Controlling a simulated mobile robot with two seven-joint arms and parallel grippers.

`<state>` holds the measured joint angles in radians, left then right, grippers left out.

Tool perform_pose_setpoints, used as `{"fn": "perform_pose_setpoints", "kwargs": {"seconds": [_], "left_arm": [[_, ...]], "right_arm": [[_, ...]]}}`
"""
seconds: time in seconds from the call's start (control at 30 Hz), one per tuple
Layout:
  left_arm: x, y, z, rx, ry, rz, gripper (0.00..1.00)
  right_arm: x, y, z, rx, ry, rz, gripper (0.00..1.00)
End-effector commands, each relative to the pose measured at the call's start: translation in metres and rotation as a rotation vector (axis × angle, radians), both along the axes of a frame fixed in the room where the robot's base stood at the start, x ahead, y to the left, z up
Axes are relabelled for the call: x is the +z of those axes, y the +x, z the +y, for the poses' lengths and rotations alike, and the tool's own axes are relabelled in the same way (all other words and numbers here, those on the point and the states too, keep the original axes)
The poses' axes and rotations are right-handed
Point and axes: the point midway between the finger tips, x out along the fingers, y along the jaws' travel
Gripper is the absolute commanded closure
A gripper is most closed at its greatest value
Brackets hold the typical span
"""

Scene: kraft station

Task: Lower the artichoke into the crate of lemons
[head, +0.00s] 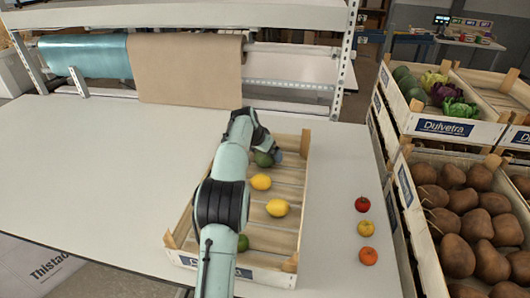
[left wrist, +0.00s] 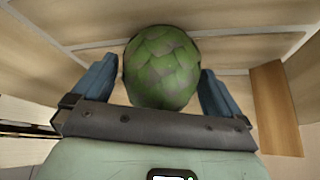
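The green artichoke (head: 263,159) is at the far end of the wooden crate (head: 303,185), partly hidden by my left arm. Two yellow lemons, one nearer the artichoke (head: 261,182) and one to its front right (head: 277,207), lie on the crate's slats. My left gripper (head: 270,153) reaches down at the artichoke. In the left wrist view the artichoke (left wrist: 162,70) sits centred between the two fingers (left wrist: 161,72). The fingertips are very close to its sides; I cannot tell whether they press on it. Its contact with the slats is not clear. My right gripper is out of view.
A green fruit (head: 243,243) lies at the crate's near end, beside my arm. A red (head: 362,204), a yellow (head: 364,228) and an orange fruit (head: 368,256) stand on the white table (head: 100,175) to the right. Crates of produce (head: 440,128) stand beyond the table's right edge. The left tabletop is clear.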

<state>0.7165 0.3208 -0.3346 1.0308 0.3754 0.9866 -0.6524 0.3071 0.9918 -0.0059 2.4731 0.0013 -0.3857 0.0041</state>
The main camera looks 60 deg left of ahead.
Motion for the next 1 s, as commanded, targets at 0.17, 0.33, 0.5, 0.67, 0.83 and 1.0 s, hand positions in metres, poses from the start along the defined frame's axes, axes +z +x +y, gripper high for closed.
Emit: {"fn": "perform_pose_setpoints", "kwargs": {"seconds": [0.17,0.33,0.5,0.67,0.83,1.0], "left_arm": [[0.003,-0.002,-0.001,0.0,0.0,0.001,0.0],[0.026,-0.013,-0.007,0.0,0.002,-0.002,0.0],[0.061,-0.029,-0.016,0.0,0.004,-0.004,0.0],[0.09,-0.044,-0.024,0.0,0.002,-0.002,0.0],[0.109,-0.054,-0.03,0.0,0.001,-0.002,0.0],[0.116,-0.058,-0.032,0.0,0.0,0.0,0.0]], "right_arm": [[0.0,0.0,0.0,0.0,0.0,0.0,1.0],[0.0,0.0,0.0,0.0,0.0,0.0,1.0],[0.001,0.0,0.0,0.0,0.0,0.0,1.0],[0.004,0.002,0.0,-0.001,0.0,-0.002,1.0],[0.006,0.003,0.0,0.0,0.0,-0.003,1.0],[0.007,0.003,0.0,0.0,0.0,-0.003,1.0]]}}
